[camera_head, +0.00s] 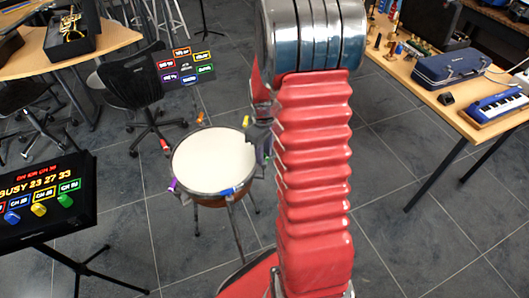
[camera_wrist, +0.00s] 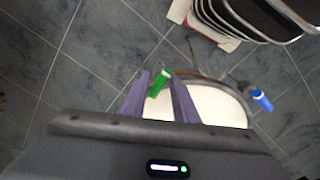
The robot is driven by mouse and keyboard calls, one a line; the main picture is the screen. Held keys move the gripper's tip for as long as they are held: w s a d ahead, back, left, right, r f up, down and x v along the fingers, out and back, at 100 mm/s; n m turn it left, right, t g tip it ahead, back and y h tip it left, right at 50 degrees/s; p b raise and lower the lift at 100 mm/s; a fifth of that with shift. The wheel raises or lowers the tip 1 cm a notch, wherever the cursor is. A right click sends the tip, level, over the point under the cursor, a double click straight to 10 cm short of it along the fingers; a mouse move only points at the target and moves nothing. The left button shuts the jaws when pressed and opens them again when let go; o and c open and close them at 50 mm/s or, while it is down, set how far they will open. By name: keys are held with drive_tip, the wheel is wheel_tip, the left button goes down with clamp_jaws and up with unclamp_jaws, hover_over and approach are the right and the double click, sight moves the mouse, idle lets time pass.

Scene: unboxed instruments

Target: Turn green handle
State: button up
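The drum (camera_head: 210,160) stands on legs on the floor, with a white head and small coloured handles around its rim. The green handle (camera_wrist: 161,80) shows in the wrist view between the tips of my gripper (camera_wrist: 158,78). Its fingers are apart, with a gap visible around the handle; I cannot tell whether either touches it. In the head view my gripper (camera_head: 259,138) is at the drum's right rim, and the green handle is mostly hidden there behind my arm.
Other rim handles are blue (camera_head: 228,191), purple (camera_head: 172,184), red (camera_head: 165,147), orange (camera_head: 200,118) and yellow (camera_head: 246,121). A black display stand (camera_head: 45,200) is at left. A table (camera_head: 425,85) with a blue case (camera_head: 450,68) is at right.

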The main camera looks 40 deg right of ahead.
drive_tip(key=shift+c, duration=0.2)
clamp_jaws()
idle(1.2)
drive_tip(key=shift+o, duration=0.2)
unclamp_jaws()
drive_tip(key=shift+r, duration=0.15)
wheel_tip(320, 180, up, 13)
drive_tip(key=shift+r, duration=0.2)
idle(0.4)
